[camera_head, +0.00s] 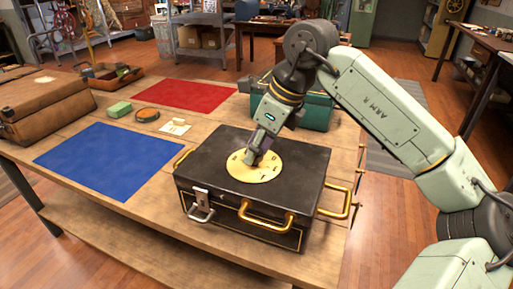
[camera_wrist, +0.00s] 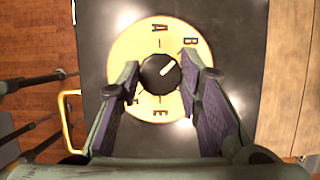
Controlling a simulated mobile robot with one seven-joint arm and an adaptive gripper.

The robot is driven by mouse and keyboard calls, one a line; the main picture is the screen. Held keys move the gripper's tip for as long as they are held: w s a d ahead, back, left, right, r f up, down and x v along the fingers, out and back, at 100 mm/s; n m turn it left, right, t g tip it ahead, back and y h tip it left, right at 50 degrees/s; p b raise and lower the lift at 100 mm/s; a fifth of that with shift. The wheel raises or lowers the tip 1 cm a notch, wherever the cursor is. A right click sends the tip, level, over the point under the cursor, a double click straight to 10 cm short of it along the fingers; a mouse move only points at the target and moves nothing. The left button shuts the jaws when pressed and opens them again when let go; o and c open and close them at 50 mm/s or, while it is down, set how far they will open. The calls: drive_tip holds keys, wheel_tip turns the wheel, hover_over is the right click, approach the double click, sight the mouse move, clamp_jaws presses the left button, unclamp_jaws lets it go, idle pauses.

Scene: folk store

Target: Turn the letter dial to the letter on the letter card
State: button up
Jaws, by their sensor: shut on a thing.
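The letter dial is a round yellow plate (camera_head: 262,175) on top of a black case (camera_head: 215,160). In the wrist view the plate (camera_wrist: 125,50) shows letters including A, B and E; others are hidden. Its black knob (camera_wrist: 153,74) has a white pointer mark aimed up and right, roughly toward B. My gripper (camera_head: 256,160) points down at the dial. In the wrist view its fingers (camera_wrist: 162,84) are shut on the knob from both sides. A small pale card (camera_head: 175,127), likely the letter card, lies behind the case; its letter is too small to read.
The wooden table holds a blue mat (camera_head: 108,158), a red mat (camera_head: 185,96), a brown suitcase (camera_head: 40,105), a green block (camera_head: 119,109), a round brown item (camera_head: 147,115) and a teal box (camera_head: 310,108). Brass handles (camera_head: 265,218) stick out from the case.

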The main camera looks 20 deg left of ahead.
idle(0.4)
drive_tip(key=o, duration=1.1)
drive_tip(key=shift+r, duration=0.1)
drive_tip(key=v, duration=1.1)
drive_tip(key=shift+d+r, duration=0.15)
drive_tip(key=shift+r, duration=0.25)
